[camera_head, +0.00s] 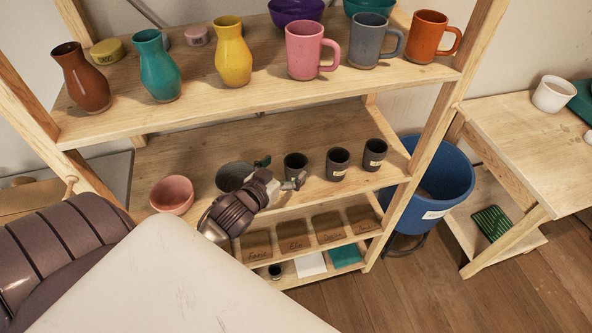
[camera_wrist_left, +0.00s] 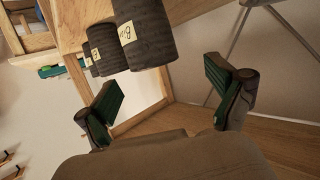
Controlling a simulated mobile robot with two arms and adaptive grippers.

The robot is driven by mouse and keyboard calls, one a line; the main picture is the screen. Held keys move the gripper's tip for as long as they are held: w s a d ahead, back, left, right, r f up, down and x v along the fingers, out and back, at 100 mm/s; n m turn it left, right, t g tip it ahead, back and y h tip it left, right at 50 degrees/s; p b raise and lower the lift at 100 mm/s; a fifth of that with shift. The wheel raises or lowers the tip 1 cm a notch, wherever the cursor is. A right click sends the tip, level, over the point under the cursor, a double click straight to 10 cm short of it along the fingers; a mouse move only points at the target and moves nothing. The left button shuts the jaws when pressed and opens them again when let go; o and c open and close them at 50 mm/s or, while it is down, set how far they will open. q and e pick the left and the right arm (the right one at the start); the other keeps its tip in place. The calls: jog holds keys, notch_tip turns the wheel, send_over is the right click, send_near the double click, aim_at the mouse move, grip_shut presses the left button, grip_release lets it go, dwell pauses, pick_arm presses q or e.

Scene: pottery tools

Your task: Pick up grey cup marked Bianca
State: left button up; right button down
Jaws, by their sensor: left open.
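Three dark grey cups stand in a row on the middle shelf (camera_head: 180,148): a left cup (camera_head: 296,166), a middle cup (camera_head: 338,164) and a right cup (camera_head: 374,155). The middle and right cups show small pale labels, too small to read in the head view. My left gripper (camera_head: 279,173) is open and empty, just left of the left cup. In the left wrist view, the nearest grey cup (camera_wrist_left: 149,42) is beyond the open fingers (camera_wrist_left: 163,84), not between them. Its label seems to start with "Bi"; the rest is unclear. My right gripper is not in view.
A grey bowl (camera_head: 230,177) is partly behind my left gripper, and a pink bowl (camera_head: 172,195) is further left. Vases and mugs, such as a pink mug (camera_head: 304,50), crowd the shelf above. A blue bin (camera_head: 433,180) stands right of the shelf.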

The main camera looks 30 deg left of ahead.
aim_at(301, 159)
pick_arm(q)
jog(key=x, duration=0.3)
jog(key=f+p+x, duration=0.1)
jog(key=x, duration=0.1)
jog(key=shift+w+d+f, duration=0.1)
jog(key=shift+d, duration=0.25)
jog(key=c, duration=1.3)
jog(key=shift+c, duration=0.6)
jog(key=shift+r, duration=0.2)
